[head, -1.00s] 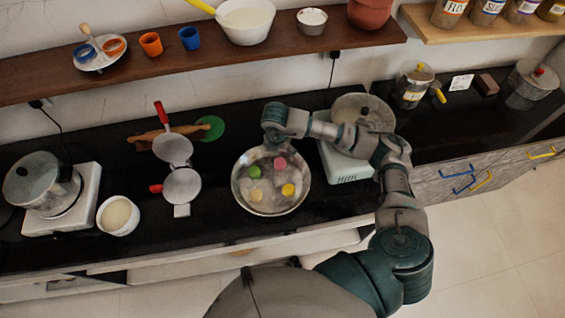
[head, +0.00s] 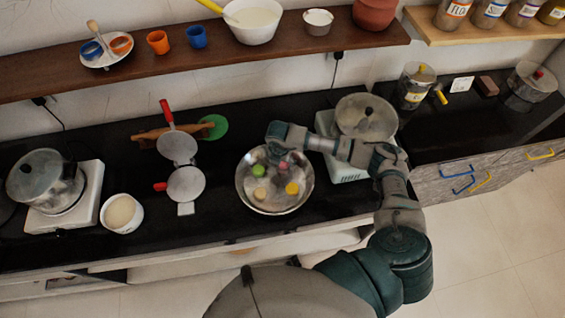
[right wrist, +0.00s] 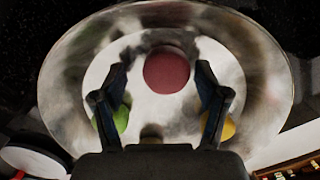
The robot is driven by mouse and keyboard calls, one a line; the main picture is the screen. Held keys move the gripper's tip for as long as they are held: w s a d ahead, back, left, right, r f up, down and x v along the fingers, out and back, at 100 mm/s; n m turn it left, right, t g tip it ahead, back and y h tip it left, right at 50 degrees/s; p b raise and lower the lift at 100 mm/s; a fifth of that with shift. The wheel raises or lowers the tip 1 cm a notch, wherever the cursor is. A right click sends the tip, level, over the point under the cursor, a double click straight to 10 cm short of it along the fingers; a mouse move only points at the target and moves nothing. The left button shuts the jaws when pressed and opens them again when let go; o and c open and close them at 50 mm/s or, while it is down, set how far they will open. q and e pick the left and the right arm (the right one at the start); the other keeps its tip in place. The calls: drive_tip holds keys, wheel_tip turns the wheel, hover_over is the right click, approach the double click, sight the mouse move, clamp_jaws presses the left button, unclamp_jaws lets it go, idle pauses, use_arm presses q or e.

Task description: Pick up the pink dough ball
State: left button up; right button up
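The pink dough ball (head: 284,167) lies in a round metal bowl (head: 241,190) on the black counter. My right gripper (head: 277,155) is over the back part of the bowl, close to the pink ball and partly covering the view of it. In the right wrist view the two fingers are spread apart. The pink ball (right wrist: 167,72) shows in the gap between their tips, and I see no finger touching it. My left gripper is not in view.
The bowl also holds a green ball (head: 258,170), a yellow ball (head: 292,188) and a pale ball (head: 260,193). A lidded pan (head: 365,118) on a white stove stands right of the bowl. A press with red handles (head: 185,183) lies to the left.

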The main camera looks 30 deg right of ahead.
sight(284, 163)
drive_tip(key=c, duration=0.8)
drive_tip(key=shift+d, duration=0.2)
drive_tip(key=shift+c, duration=0.9)
drive_tip(key=shift+d, duration=0.5)
drive_tip(key=shift+r, duration=0.35)
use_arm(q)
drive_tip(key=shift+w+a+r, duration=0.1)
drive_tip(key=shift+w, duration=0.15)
use_arm(e)
wheel_tip(284, 163, up, 9)
drive_tip(key=shift+a, duration=0.25)
